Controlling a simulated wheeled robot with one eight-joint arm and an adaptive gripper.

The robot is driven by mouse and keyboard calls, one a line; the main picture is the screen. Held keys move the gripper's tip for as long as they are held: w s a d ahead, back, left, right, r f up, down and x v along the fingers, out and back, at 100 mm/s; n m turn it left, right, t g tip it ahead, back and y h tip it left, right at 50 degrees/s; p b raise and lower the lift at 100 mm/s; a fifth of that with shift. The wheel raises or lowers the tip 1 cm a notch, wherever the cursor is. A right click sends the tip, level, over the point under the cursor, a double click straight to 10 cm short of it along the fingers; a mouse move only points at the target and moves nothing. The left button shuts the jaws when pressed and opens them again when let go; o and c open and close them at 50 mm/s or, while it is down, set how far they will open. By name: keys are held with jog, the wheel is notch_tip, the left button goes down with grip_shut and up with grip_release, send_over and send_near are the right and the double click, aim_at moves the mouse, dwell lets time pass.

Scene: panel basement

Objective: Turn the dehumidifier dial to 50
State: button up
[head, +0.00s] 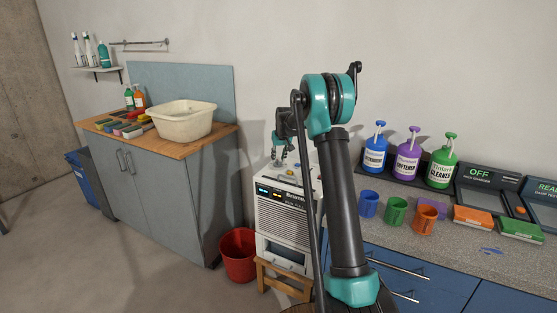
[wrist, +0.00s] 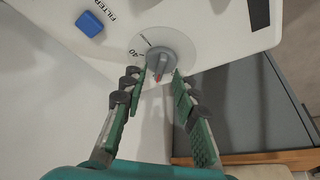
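The white dehumidifier (head: 282,218) stands on a wooden stool in the head view. My gripper (head: 283,153) points down over its top panel there; the dial's setting is too small to read. In the wrist view the grey round dial (wrist: 162,58) sits on the white panel, with a red mark on its lower side. A "40" label (wrist: 146,40) is printed to its upper left; no 50 is readable. My gripper (wrist: 157,76) is open, with green-padded fingertips on either side of the dial's lower part. I cannot tell whether they touch it.
A blue button (wrist: 89,24) marked FILTER and a dark slot (wrist: 259,13) are on the same panel. A red bucket (head: 239,254) stands left of the dehumidifier. A grey cabinet (head: 160,190) is further left, and a counter (head: 470,256) with cups and bottles is right.

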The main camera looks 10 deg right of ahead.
jog(key=shift+w+f, duration=0.25)
jog(key=shift+f, duration=0.35)
grip_shut()
jog(key=shift+a, duration=0.1)
jog(key=m, duration=0.2)
jog(key=m+h, duration=0.1)
jog(key=shift+a+m, duration=0.2)
jog(key=shift+m, duration=0.2)
jog(key=m+h, duration=0.1)
jog(key=m, duration=0.1)
jog(key=m+h, duration=0.1)
jog(key=m, duration=0.1)
jog(key=shift+w+a+m+g, duration=0.1)
jog(key=shift+m+g, duration=0.2)
jog(key=shift+m, duration=0.1)
